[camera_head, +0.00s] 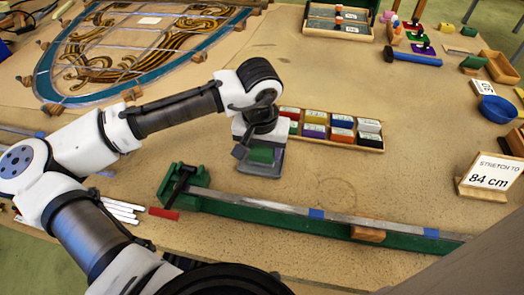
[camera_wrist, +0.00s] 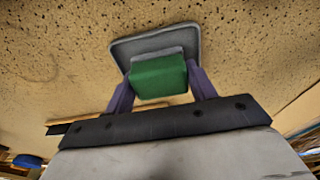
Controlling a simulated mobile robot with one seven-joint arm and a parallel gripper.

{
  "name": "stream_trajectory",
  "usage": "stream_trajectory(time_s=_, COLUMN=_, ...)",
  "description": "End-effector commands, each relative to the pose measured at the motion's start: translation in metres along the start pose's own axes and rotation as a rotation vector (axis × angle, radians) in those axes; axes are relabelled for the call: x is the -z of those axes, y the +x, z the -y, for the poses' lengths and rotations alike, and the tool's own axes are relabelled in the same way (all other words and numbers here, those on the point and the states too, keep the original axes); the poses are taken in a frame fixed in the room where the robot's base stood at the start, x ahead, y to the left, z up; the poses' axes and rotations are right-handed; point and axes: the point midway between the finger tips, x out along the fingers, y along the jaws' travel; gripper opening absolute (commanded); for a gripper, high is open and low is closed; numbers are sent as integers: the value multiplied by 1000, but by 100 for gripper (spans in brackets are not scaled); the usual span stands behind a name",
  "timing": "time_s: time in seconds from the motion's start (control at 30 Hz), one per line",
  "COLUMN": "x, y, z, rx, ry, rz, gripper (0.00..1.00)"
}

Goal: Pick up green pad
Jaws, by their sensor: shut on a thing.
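The green pad (camera_wrist: 159,77) is a small green block between the two fingers of my gripper (camera_wrist: 160,84) in the wrist view. The fingers are shut on its sides. In the head view the green pad (camera_head: 262,155) shows under my gripper (camera_head: 260,152). A grey tray (camera_head: 262,171) with a raised rim lies on the table just beneath it, and it also shows in the wrist view (camera_wrist: 122,47). I cannot tell whether the pad touches the tray.
A wooden box of coloured blocks (camera_head: 339,141) stands just right of my gripper. A green vise with a long metal bar (camera_head: 290,211) lies in front. The leaded panel (camera_head: 125,45) is at the back left. A sign (camera_head: 490,177) reading 84 cm stands right.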

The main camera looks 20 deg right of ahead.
Motion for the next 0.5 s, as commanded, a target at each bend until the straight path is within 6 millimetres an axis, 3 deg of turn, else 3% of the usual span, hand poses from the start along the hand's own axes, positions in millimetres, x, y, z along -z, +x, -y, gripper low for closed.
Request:
stream_trajectory(time_s=0.17, x=4, y=-25, z=0, rx=1, ry=0, rz=-4, gripper=33)
stream_trajectory(time_s=0.5, x=16, y=-123, z=-1, rx=0, ry=1, rz=-4, gripper=33)
